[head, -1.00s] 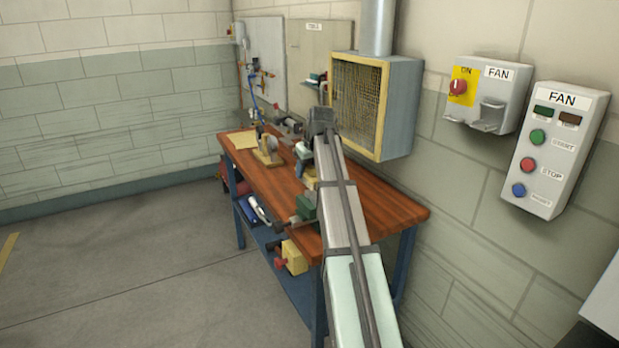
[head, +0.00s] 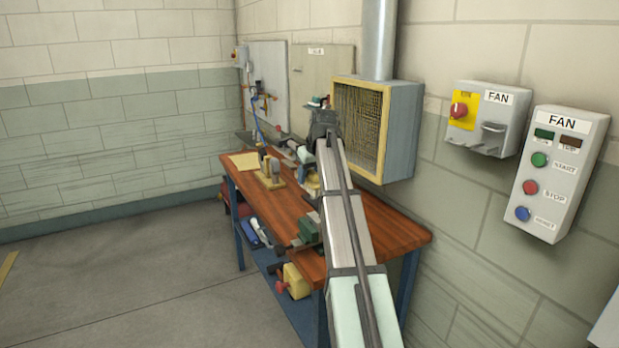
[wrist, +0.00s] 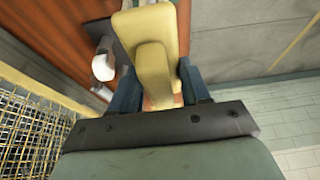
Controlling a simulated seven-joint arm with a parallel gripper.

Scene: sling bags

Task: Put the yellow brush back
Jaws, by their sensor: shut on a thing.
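The wrist view shows a pale yellow block-like thing (wrist: 150,50), which I take for the yellow brush, between the blue fingers of my gripper (wrist: 162,85). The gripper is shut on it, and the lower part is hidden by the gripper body. Bristles cannot be made out. In the head view, my arm reaches over the wooden workbench (head: 385,230). I cannot tell which place belongs to the brush.
A stand with grey parts (head: 270,172) and a paper sheet (head: 243,161) are on the bench's left side. A green vise-like tool (head: 308,229) sits at the near edge. The mesh-fronted fan box (head: 358,130) is close to my arm. The bench's near right is clear.

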